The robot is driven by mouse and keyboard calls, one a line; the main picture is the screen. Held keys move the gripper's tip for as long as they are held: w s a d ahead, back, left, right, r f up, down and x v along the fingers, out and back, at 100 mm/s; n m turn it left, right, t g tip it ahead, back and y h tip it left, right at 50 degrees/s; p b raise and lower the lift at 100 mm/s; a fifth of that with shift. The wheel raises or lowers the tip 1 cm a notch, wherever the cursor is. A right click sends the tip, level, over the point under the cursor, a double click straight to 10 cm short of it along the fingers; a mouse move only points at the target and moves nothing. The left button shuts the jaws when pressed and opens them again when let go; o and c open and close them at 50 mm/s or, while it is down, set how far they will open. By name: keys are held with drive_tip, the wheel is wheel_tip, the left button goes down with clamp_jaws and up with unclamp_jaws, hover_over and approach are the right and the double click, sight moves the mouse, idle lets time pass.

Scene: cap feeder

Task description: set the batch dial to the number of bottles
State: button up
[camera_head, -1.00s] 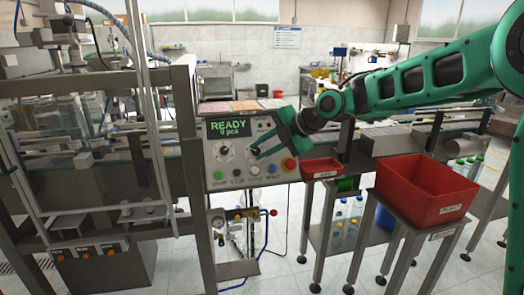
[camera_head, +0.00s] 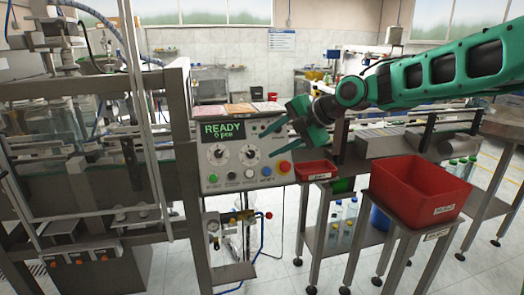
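The control panel (camera_head: 232,176) faces me left of centre. Its green display (camera_head: 222,132) reads READY with a small count below that looks like 6 pcs. Two round white dials sit under it: a left dial (camera_head: 217,154) and a right dial (camera_head: 249,155). Their markings are too small to read. My gripper (camera_head: 263,145) is open and empty, its two dark green fingers apart, pointing left just right of the right dial and not visibly touching it. Several clear bottles (camera_head: 346,212) stand on a low shelf below the conveyor, partly hidden; more (camera_head: 461,167) stand at the right.
Several buttons line the panel's bottom, including a blue one (camera_head: 266,171) and a red one (camera_head: 284,167). A small red tray (camera_head: 317,172) sits right of the panel. A large red bin (camera_head: 421,188) stands in front on a stand. Coloured cards (camera_head: 240,109) lie atop the panel.

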drive_tip(key=shift+v, duration=2)
drive_tip(key=shift+w+d, duration=0.1)
drive_tip(key=s+d+f+m+h, duration=0.2)
drive_tip(key=s+d+f+m, duration=0.15)
drive_tip(key=d+m, duration=0.35)
drive_tip(key=s+d+f+m+h, duration=0.2)
drive_tip(key=s+d+f+m, duration=0.15)
drive_tip(key=d, duration=0.55)
drive_tip(key=s+d+f+m+h, duration=0.2)
drive_tip(key=s+d+m, duration=0.35)
drive_tip(key=d, duration=0.25)
drive_tip(key=s+d+f+m+g+h, duration=0.1)
drive_tip(key=s+d+f+m, duration=0.2)
drive_tip(key=s+m, duration=0.3)
drive_tip(key=s+d+f+m+g+h, duration=0.1)
drive_tip(key=s+d+m, duration=0.4)
drive_tip(key=s, duration=0.6)
drive_tip(key=s+d+f+m+g, duration=0.3)
drive_tip(key=s+d+f+m, duration=0.2)
drive_tip(key=s+m, duration=0.3)
drive_tip(key=shift+s+f+h, duration=0.3)
drive_tip(key=shift+s+h, duration=0.1)
drive_tip(key=shift+s, duration=0.25)
